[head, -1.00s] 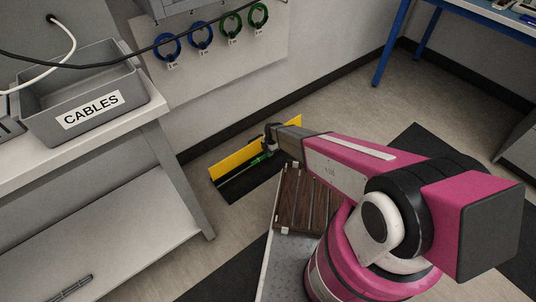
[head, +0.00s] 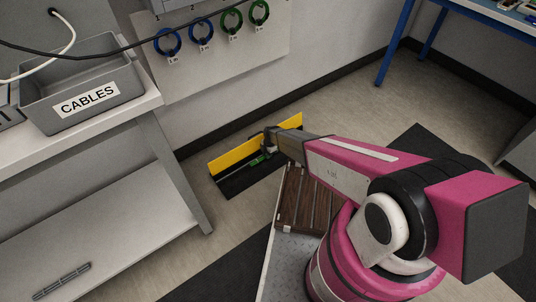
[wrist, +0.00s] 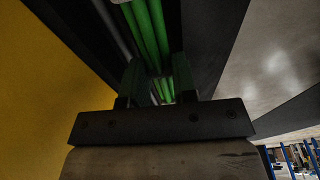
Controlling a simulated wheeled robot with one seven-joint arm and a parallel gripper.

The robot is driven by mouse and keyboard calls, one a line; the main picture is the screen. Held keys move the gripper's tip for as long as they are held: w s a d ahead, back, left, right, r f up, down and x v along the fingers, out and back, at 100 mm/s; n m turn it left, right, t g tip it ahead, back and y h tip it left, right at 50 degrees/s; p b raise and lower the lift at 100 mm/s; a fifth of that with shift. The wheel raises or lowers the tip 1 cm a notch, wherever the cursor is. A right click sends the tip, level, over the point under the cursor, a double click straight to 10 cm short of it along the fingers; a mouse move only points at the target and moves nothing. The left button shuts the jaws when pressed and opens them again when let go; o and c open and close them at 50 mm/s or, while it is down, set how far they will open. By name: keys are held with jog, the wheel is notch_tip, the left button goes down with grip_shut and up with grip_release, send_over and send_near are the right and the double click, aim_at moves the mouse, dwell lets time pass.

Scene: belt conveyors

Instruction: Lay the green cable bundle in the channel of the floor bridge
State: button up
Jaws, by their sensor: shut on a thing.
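The floor bridge lies on the floor by the wall, with a black base (head: 236,187) and a yellow lid (head: 228,159) standing raised along its wall side. My gripper (head: 268,150) is low over the bridge, near the middle of its length. In the wrist view my gripper (wrist: 157,82) is shut on the green cable bundle (wrist: 148,32), which runs lengthwise between dark walls of the bridge. A bit of the bundle (head: 258,160) shows below the gripper in the head view. I cannot tell whether the bundle touches the channel floor.
A grey bin labelled CABLES (head: 83,72) stands on the white table at left. Blue and green cable coils (head: 202,33) hang on a wall panel. A slatted wooden surface (head: 306,203) lies under my arm. A blue-legged table (head: 393,45) stands at back right. Open floor lies between.

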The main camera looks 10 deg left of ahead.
jog(key=o, duration=1)
jog(key=shift+c, duration=0.2)
jog(key=shift+o, duration=0.4)
jog(key=shift+s, duration=0.1)
jog(key=shift+d, duration=0.1)
jog(key=shift+s+d, duration=0.1)
jog(key=shift+c, duration=0.6)
jog(key=shift+d+r, duration=0.1)
jog(key=shift+r, duration=0.45)
jog(key=shift+o, duration=0.6)
notch_tip(320, 180, up, 10)
jog(key=w, duration=0.1)
jog(key=shift+w+d+f, duration=0.15)
jog(key=shift+w+d, duration=0.05)
jog(key=shift+w, duration=0.15)
